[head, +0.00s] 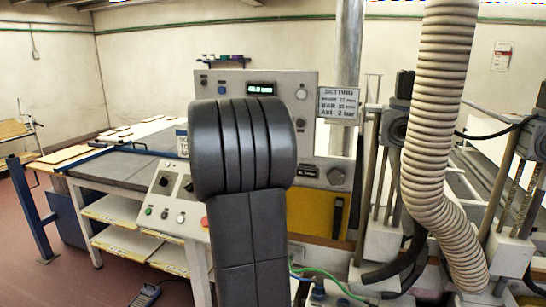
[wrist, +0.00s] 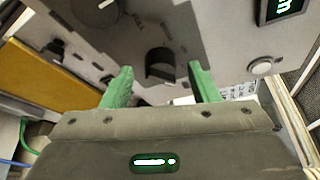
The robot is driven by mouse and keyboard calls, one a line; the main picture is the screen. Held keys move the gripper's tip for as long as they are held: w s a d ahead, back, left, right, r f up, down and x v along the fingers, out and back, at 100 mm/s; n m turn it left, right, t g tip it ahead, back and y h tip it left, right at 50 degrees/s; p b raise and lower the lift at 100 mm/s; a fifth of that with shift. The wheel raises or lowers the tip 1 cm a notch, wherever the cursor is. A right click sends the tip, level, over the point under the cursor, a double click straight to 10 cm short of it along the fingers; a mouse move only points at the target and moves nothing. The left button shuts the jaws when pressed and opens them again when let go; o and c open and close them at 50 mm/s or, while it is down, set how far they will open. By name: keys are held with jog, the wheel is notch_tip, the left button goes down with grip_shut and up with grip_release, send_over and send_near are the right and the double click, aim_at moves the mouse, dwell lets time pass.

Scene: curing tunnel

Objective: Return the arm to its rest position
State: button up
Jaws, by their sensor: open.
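My arm (head: 243,160) rises in the middle of the head view and covers part of the machine's control panel. My gripper shows in the wrist view (wrist: 160,88) with two green fingers spread apart and nothing between them. Beyond the fingers is the grey panel face (wrist: 215,45) with a black knob (wrist: 160,65), seen between the fingertips. I cannot tell how far the fingers are from the panel. In the head view the gripper is hidden behind my arm.
The control panel (head: 310,90) has a lit display (head: 262,88) and a settings sign (head: 339,103). A sloped button console (head: 172,203) stands at left, before a long table (head: 105,168). A ribbed hose (head: 440,120) hangs at right. Red floor (head: 30,250) is open at left.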

jog(key=shift+x, duration=0.8)
jog(key=shift+a+f+n+h+b, duration=0.1)
jog(key=shift+f+n+h+b, duration=0.25)
jog(key=shift+n+b, duration=0.45)
jog(key=n+t+y+b, duration=0.1)
jog(key=n+t+b, duration=0.1)
jog(key=n, duration=0.5)
jog(key=n+t+y+b, duration=0.1)
jog(key=n+t+b, duration=0.2)
jog(key=n, duration=0.5)
jog(key=d+n+t+y+b, duration=0.1)
jog(key=n+t+b, duration=0.2)
jog(key=n, duration=0.4)
jog(key=shift+s+f+n+y+b, duration=0.3)
jog(key=shift+f+n+b, duration=0.1)
jog(key=shift+b, duration=0.3)
jog(key=shift+s, duration=0.1)
